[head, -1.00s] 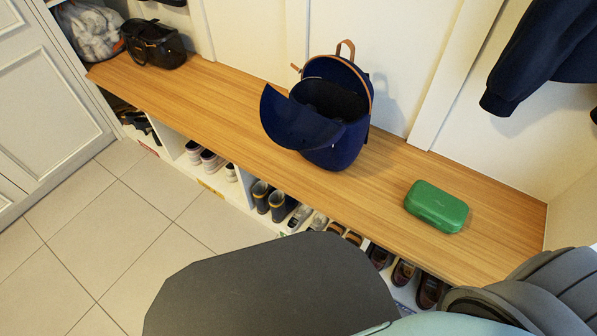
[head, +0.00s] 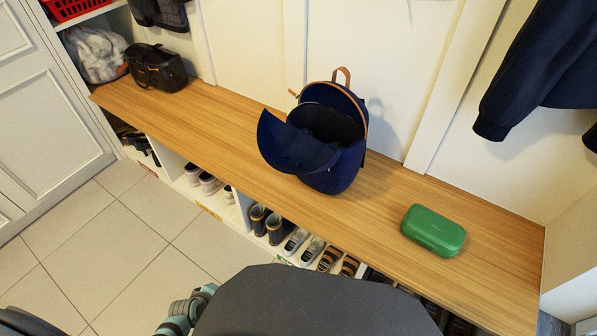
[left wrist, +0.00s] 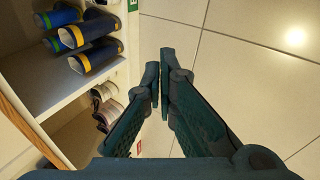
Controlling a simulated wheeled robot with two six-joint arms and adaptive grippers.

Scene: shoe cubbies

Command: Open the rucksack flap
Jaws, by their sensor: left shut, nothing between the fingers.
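The navy rucksack (head: 335,178) stands upright on the wooden bench, with tan trim and a tan top handle. Its flap (head: 290,145) is folded out to the front left, and the dark main opening (head: 330,122) shows. My left gripper (left wrist: 159,82) is shut and empty in the left wrist view, over the tiled floor in front of the cubbies. It is well away from the rucksack. In the head view only a piece of my arm shows at the bottom left. My right gripper is not in view.
A green case (head: 433,230) lies on the bench (head: 215,110) to the right, and a black bag (head: 157,68) sits at its left end. Boots (head: 268,222) and shoes fill the cubbies below. A dark jacket (head: 535,75) hangs at right. The floor (head: 130,235) is clear.

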